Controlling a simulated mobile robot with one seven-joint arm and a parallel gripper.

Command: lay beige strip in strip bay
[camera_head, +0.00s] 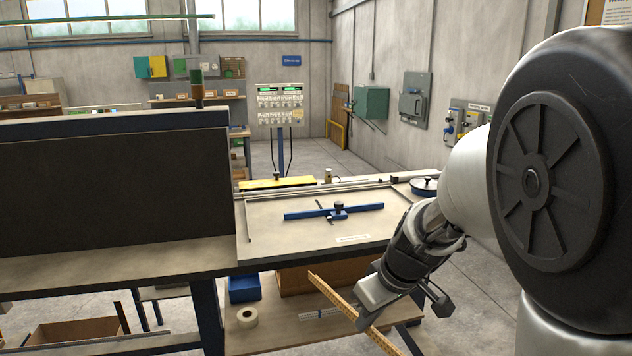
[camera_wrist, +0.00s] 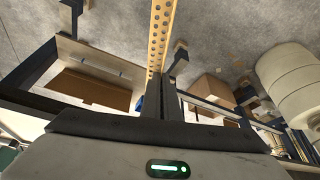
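A long beige strip (camera_head: 335,297) with a row of holes slants across the lower right of the head view, in front of the table and below its top. It also shows in the wrist view (camera_wrist: 161,35), running up from the fingers. My gripper (camera_head: 368,318) is shut on the strip partway along its length; its fingers also show in the wrist view (camera_wrist: 165,88). A framed flat area (camera_head: 275,222) lies on the right of the workbench, with a blue bar (camera_head: 310,213) with a dark knob across it. I cannot tell which part is the strip bay.
A tall dark panel (camera_head: 110,185) stands on the left of the bench. A yellow bar (camera_head: 277,183) and a long rail lie along the back of the framed area. A tape roll (camera_head: 247,317) and a blue bin (camera_head: 245,288) sit on the lower shelf.

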